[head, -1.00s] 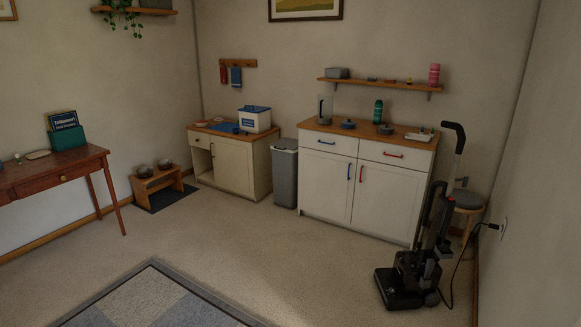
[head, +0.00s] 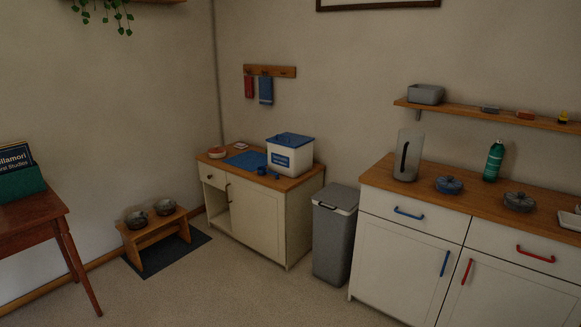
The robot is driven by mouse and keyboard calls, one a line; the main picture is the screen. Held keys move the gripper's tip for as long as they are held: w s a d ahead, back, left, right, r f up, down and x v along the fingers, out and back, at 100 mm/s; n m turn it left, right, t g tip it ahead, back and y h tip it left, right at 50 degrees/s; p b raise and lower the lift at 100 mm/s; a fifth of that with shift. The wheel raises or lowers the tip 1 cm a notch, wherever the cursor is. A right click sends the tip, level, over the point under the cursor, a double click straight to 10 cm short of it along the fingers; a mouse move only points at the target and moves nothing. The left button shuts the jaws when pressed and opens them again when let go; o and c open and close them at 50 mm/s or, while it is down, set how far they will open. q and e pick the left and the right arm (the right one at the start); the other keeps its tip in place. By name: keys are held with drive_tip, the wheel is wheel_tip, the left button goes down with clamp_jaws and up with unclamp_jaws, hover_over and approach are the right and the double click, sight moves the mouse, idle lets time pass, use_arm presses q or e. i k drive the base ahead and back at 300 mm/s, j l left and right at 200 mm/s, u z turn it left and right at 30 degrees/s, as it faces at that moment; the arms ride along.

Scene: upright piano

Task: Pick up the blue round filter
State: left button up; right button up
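Small blue pieces (head: 262,171) lie on the wooden top of the low cream cabinet (head: 258,218), in front of a white box with a blue lid (head: 291,154). A round blue lidded dish (head: 449,185) stands on the right counter. The blue pieces are too small to tell for sure whether one is the round filter. Neither of my grippers is in view.
A blue mat (head: 246,159) and a reddish dish (head: 217,152) share the cabinet top. A grey bin (head: 333,235) stands between the cabinet and the white counter unit (head: 401,262). A low wooden stand (head: 156,240) with bowls is at left. Open floor lies in front.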

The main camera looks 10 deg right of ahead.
sight(448, 184)
drive_tip(key=i+z, duration=0.1)
drive_tip(key=i, duration=0.7)
drive_tip(key=i+j, duration=0.1)
drive_tip(key=i, duration=0.75)
drive_tip(key=i+j+z, duration=0.15)
drive_tip(key=i, duration=0.65)
